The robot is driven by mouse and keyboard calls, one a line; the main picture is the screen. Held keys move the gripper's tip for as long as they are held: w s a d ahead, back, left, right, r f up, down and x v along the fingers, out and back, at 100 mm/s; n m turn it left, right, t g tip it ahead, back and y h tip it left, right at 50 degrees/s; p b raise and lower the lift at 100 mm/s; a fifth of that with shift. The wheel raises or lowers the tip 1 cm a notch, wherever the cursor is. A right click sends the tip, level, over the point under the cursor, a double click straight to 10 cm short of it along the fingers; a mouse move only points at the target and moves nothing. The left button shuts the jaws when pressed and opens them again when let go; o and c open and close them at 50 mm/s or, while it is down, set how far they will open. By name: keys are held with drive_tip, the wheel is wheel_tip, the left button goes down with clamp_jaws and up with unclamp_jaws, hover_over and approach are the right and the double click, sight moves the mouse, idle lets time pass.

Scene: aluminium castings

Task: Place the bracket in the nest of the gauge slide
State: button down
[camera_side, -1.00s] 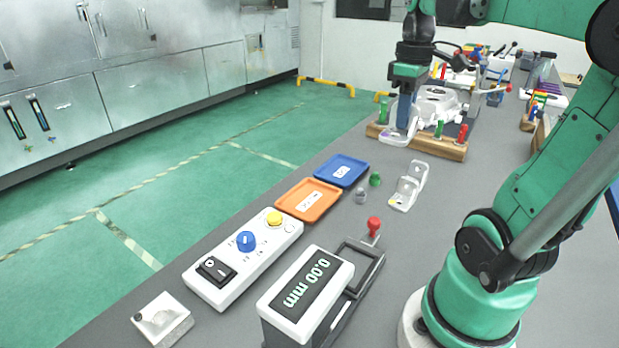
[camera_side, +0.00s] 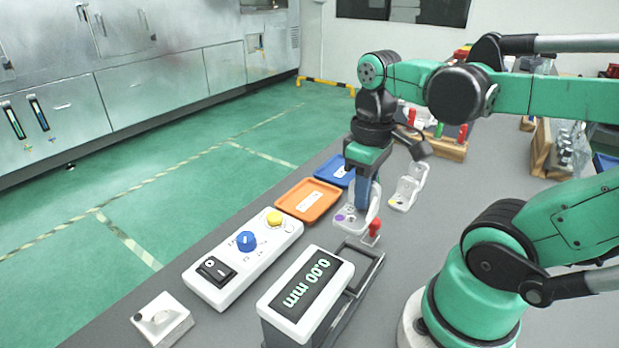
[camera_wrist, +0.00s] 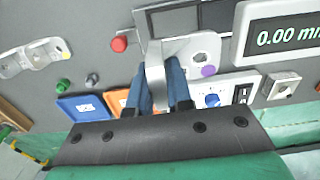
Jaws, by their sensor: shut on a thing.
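The bracket (camera_side: 350,222) is a pale metal L-shaped casting with a purple dot. My gripper (camera_side: 366,203) is shut on its upright wall and holds it just behind the gauge slide, near the red knob. In the wrist view the blue fingers (camera_wrist: 165,92) grip the wall, and the bracket's flat plate (camera_wrist: 204,50) reaches right. The gauge slide (camera_side: 367,268) is a dark frame with a red knob (camera_side: 374,228), beside a white readout (camera_side: 310,290) showing 0.00 mm. In the wrist view the bracket covers part of the slide (camera_wrist: 222,14); I cannot make out the nest clearly.
A second bracket with a yellow dot (camera_side: 408,188) lies behind and to the right. Orange (camera_side: 307,200) and blue (camera_side: 333,171) trays and a white control box (camera_side: 243,260) stand to the left. A wooden fixture (camera_side: 450,150) stands at the back.

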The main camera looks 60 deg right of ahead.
sight(357, 257)
drive_tip(key=shift+f, duration=5.1)
drive_tip(key=c, duration=0.8)
unclamp_jaws()
drive_tip(key=shift+f, duration=0.15)
wheel_tip(357, 257, up, 12)
drive_tip(key=shift+r, duration=0.1)
drive_tip(key=w+a+f+t, duration=0.1)
drive_tip(key=w+a+t, duration=0.4)
drive_tip(key=w+t, duration=0.2)
drive_tip(key=shift+w+a+f, duration=0.25)
drive_tip(key=shift+w+f, duration=0.05)
drive_tip(key=shift+w, duration=0.3)
